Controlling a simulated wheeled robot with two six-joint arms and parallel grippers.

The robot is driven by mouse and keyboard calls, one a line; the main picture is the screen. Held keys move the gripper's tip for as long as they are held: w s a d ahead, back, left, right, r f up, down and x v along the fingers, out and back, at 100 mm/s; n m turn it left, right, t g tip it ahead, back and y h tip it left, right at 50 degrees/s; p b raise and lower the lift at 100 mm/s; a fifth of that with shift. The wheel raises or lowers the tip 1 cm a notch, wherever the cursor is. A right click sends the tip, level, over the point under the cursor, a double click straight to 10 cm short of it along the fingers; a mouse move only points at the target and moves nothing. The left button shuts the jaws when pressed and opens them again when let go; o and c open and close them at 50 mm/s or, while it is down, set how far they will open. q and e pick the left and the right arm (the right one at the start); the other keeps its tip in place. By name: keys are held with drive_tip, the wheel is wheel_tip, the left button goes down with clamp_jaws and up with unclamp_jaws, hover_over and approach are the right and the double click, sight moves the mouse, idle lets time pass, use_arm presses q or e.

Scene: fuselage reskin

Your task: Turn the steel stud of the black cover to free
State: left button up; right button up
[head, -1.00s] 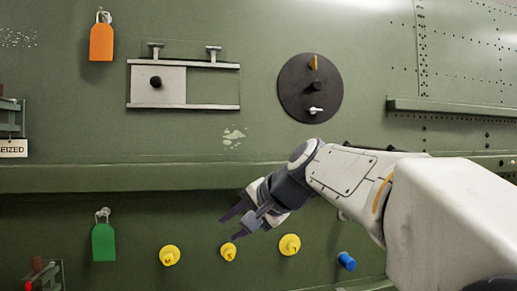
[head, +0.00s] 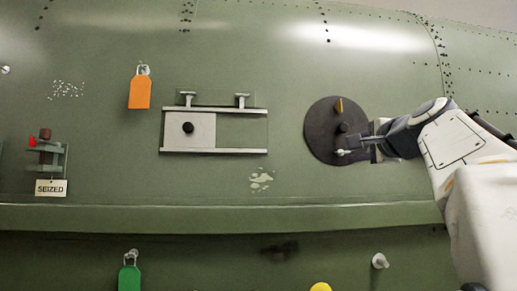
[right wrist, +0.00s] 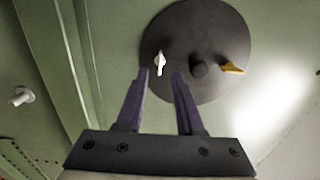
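The round black cover (head: 322,141) is on the green fuselage wall, right of centre in the head view; it also shows in the right wrist view (right wrist: 185,28). It bears a pale steel stud (right wrist: 160,62) with a flat wing, a black middle knob (right wrist: 198,71) and an orange-yellow stud (right wrist: 232,68). The steel stud is low on the cover in the head view (head: 342,152). My right gripper (right wrist: 160,76) is open, its purple fingers on either side of the steel stud's line, tips close to it. I cannot tell whether they touch it. My left gripper is not in view.
A sliding panel (head: 202,131) between rails is left of the cover. An orange tag (head: 139,93), a green tag (head: 129,279) and a clamp with a SEIZED label (head: 51,188) hang further left. A green ledge (head: 220,217) runs below. The wall around the cover is clear.

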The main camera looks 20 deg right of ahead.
sight(344, 152)
drive_tip(key=shift+p+x, duration=0.55)
drive_tip(key=shift+x, duration=1.65)
clamp_jaws()
drive_tip(key=shift+s+a, duration=0.1)
